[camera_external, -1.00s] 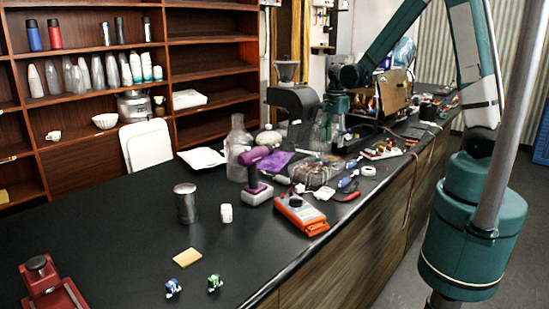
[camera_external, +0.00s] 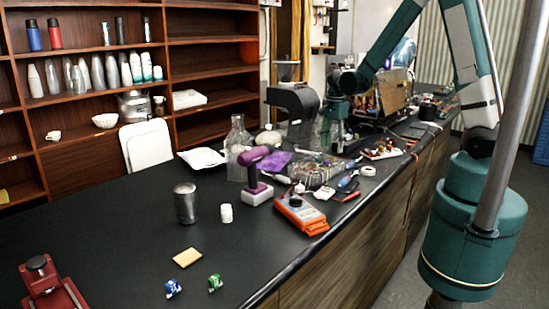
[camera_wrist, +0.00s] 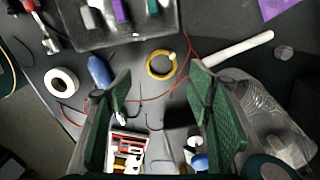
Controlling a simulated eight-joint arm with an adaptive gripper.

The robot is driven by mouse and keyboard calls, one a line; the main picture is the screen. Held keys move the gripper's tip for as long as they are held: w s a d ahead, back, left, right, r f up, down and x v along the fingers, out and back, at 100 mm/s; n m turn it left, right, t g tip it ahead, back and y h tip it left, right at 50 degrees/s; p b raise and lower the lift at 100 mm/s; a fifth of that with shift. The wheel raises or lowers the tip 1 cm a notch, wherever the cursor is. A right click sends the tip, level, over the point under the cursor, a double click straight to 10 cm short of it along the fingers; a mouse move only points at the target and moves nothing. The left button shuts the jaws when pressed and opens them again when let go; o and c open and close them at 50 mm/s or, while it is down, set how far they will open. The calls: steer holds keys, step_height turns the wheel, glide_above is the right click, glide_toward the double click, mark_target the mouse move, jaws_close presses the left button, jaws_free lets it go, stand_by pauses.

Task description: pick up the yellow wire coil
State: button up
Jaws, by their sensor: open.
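The yellow wire coil (camera_wrist: 160,64) is a small ring lying flat on the dark counter in the wrist view. It sits between and slightly beyond the fingertips of my gripper (camera_wrist: 160,82), touching neither finger. My gripper is open, with its green fingers spread apart and nothing between them. In the external view my gripper (camera_external: 335,132) points down over the cluttered far part of the counter. I cannot make out the coil in the external view.
Around the coil are a red wire (camera_wrist: 150,99), a blue-handled object (camera_wrist: 99,71), a white tape roll (camera_wrist: 61,82), a white rod (camera_wrist: 240,49) and a grey tray (camera_wrist: 135,27). A clear vessel (camera_wrist: 262,115) stands close by the right finger. The near counter (camera_external: 110,235) is mostly free.

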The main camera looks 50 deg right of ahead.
steer(key=shift+f, duration=0.15)
steer(key=shift+w+f, duration=0.15)
steer(key=shift+f, duration=2.25)
steer(key=shift+c, duration=0.7)
steer(key=c, duration=0.7)
